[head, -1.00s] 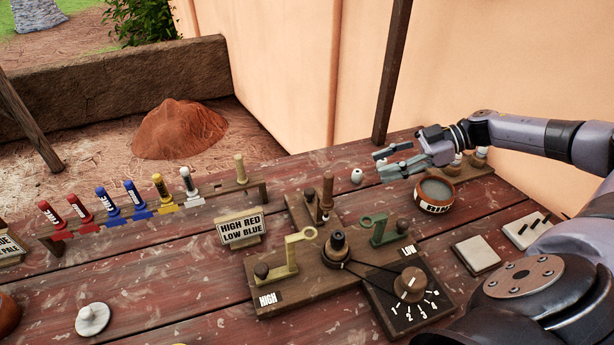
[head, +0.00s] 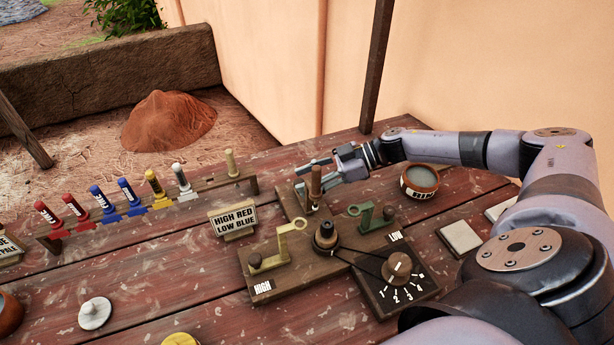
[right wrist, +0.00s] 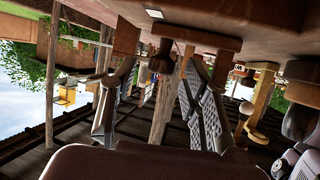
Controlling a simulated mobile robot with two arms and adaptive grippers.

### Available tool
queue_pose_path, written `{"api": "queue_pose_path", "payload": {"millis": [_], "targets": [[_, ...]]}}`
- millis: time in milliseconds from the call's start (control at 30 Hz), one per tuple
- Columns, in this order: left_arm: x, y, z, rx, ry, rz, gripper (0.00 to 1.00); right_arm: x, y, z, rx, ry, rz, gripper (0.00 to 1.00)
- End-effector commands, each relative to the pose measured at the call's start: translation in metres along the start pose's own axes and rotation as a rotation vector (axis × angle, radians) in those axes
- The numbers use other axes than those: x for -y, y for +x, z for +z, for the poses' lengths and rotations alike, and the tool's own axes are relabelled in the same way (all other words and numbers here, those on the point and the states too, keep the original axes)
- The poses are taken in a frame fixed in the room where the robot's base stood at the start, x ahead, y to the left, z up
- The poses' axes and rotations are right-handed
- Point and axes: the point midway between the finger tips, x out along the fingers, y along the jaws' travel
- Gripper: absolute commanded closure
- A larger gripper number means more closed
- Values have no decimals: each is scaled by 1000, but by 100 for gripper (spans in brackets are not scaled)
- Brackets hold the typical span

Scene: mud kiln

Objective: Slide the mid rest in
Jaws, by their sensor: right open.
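The wooden device (head: 300,270) stands on the table, with a cream HIGH lever (head: 285,240), a green lever (head: 367,217) and a brown upright handle (head: 316,182) on its rear arm, which I take for the mid rest. My right gripper (head: 303,178) is at this handle, coming from the right, with its fingers open. In the right wrist view, which is upside down, the brown handle (right wrist: 163,110) stands between the two spread fingers. I cannot tell whether either finger touches it. My left gripper is not in view.
A dark knob (head: 325,234) stands at the device's centre, with a numbered dial (head: 397,267) at front right. A sign (head: 233,218) and a rack of coloured tools (head: 140,207) stand to the left. A bowl (head: 420,181) sits close below my right arm.

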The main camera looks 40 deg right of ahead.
Motion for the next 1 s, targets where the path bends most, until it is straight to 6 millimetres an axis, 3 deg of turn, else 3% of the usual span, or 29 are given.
{"api": "queue_pose_path", "payload": {"millis": [300, 900, 1000], "targets": [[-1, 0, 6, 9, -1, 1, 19, 0, 3, 0, 1, 0, 0, 57], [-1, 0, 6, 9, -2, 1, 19, 0, 2, 0, 1, 0, 0, 98], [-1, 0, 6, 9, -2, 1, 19, 0, 2, 0, 1, 0, 0, 100]]}}
